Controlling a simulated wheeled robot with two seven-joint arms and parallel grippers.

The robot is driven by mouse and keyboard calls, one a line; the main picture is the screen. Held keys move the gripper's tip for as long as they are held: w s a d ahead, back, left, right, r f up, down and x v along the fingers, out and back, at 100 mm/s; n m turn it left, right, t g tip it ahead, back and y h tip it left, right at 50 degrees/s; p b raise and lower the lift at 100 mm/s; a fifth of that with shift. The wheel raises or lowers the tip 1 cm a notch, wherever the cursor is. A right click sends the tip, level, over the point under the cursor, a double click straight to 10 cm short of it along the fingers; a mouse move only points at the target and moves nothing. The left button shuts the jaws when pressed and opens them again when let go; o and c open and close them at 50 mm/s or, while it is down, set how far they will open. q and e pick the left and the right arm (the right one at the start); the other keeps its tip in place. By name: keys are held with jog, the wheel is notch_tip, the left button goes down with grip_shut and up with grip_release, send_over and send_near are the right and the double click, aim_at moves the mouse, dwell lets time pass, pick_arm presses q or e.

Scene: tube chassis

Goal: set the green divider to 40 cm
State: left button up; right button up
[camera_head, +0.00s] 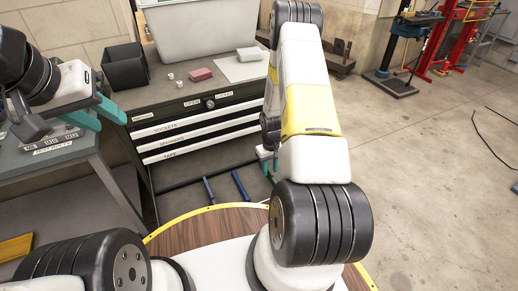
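I cannot make out a green divider in the head view. My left gripper (96,115) is at the left, above the edge of the grey bench and left of the drawer cabinet (150,190). Its two teal fingers are apart, with nothing seen between them. My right gripper (266,160) is low beside the cabinet's right side. It is mostly hidden behind my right arm, with only bits of teal and white showing. The cabinet's labelled drawers, among them SOCKETS (165,127) and TAPE (170,155), look shut.
On the cabinet top are a grey bin (200,40), a black box (125,68), a red block (200,75) and a white sheet (238,68). The grey bench (60,165) stands left. Blue bars (241,185) lie low in front. The right floor is mostly clear, with a black cable (490,145).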

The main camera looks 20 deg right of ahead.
grip_shut()
dwell(1.3)
